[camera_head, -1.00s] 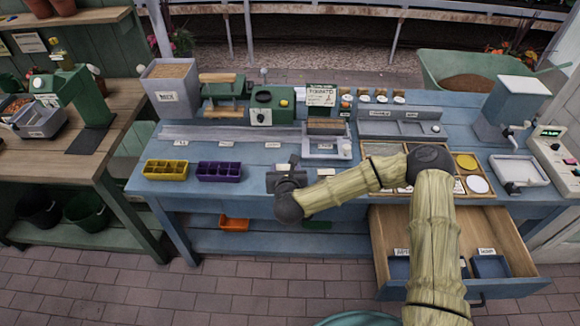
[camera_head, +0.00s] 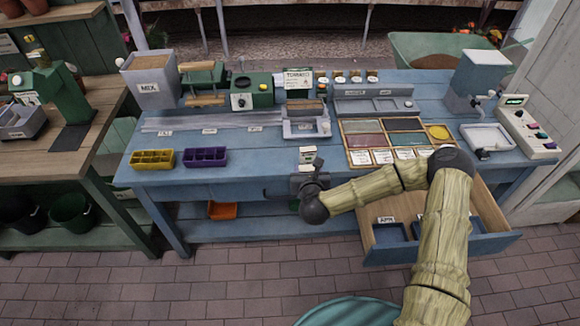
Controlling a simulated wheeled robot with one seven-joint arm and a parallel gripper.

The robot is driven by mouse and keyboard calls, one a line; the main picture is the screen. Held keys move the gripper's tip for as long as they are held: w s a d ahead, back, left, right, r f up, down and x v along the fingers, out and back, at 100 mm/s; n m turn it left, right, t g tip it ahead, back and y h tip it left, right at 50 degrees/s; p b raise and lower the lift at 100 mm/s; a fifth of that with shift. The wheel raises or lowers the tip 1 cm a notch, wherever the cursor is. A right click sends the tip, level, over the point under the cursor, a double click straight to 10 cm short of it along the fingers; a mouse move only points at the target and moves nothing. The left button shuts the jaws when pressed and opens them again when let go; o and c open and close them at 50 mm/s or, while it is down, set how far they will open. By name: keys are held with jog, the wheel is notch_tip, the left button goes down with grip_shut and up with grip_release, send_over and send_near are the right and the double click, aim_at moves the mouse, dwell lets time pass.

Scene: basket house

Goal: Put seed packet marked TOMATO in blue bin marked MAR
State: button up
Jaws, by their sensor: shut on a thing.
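My gripper (camera_head: 307,172) is shut on a small white and green seed packet (camera_head: 307,156) in front of the bench's front edge. The packet sticks up above the jaws, and its marking is too small to read. To the right, a wooden drawer (camera_head: 488,207) stands open under the bench. In it are blue bins; the left blue bin (camera_head: 388,235) has a label that seems to read APR. Another blue bin (camera_head: 477,226) shows to the right of my arm. My arm hides the middle of the drawer, and I cannot make out a MAR label.
A wooden divided tray (camera_head: 343,134) with packets lies on the bench behind the drawer. A yellow cell tray (camera_head: 152,160) and a purple one (camera_head: 205,157) stand at the left. The floor in front is clear.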

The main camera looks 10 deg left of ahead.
jog(key=s+d+f+m+h, duration=0.1)
jog(key=s+d+f, duration=0.1)
jog(key=d, duration=0.8)
jog(key=s+d+f+m+h, duration=0.1)
jog(key=s+d+f, duration=0.1)
jog(key=d, duration=0.9)
jog(key=shift+s+f+m+h, duration=0.25)
jog(key=shift+f+m+h, duration=0.05)
jog(key=shift+f, duration=0.3)
jog(key=shift+d, duration=0.15)
